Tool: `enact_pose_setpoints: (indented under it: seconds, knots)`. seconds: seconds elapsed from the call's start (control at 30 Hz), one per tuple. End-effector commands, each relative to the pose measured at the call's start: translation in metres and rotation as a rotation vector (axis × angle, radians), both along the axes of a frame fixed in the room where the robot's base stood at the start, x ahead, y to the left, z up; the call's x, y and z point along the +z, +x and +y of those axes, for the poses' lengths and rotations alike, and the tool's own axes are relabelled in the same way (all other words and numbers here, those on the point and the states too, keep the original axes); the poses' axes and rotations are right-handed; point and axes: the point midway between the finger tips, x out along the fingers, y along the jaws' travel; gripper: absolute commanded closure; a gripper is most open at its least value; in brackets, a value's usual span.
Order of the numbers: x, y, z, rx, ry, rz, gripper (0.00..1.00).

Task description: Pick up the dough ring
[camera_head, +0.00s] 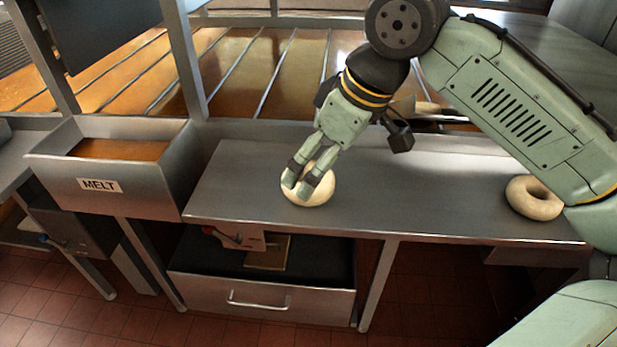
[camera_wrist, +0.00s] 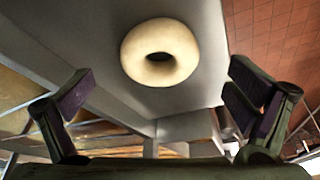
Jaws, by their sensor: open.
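A pale dough ring (camera_head: 320,190) lies flat on the steel table near its front edge, left of the middle. My gripper (camera_head: 304,186) is over it in the head view and hides part of the ring, including its hole. In the wrist view the whole dough ring (camera_wrist: 160,52) shows beyond the fingertips, with its hole visible. My gripper (camera_wrist: 160,95) is open, its fingers wide apart with nothing between them. I cannot tell the exact height of the fingertips over the ring. A second dough ring (camera_head: 534,197) lies at the right end of the table, partly hidden by my arm.
A steel bin labelled MELT (camera_head: 110,170) stands left of the steel table (camera_head: 420,205). A drawer (camera_head: 262,297) sits open below. Orange glaze channels (camera_head: 240,70) run behind, with metal posts between. The table between the two rings is clear.

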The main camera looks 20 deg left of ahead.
Motion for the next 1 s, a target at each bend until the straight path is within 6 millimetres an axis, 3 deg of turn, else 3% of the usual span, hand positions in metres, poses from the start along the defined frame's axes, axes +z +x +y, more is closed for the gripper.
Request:
enact_pose_setpoints:
  seconds: [0.23,0.53,1.0]
  knots:
    - [-0.032,0.002,0.011,0.001,-0.002,0.000,0.02]
    - [-0.038,0.002,0.014,0.001,0.001,-0.001,0.02]
    - [-0.038,0.002,0.014,0.001,0.001,-0.001,0.33]
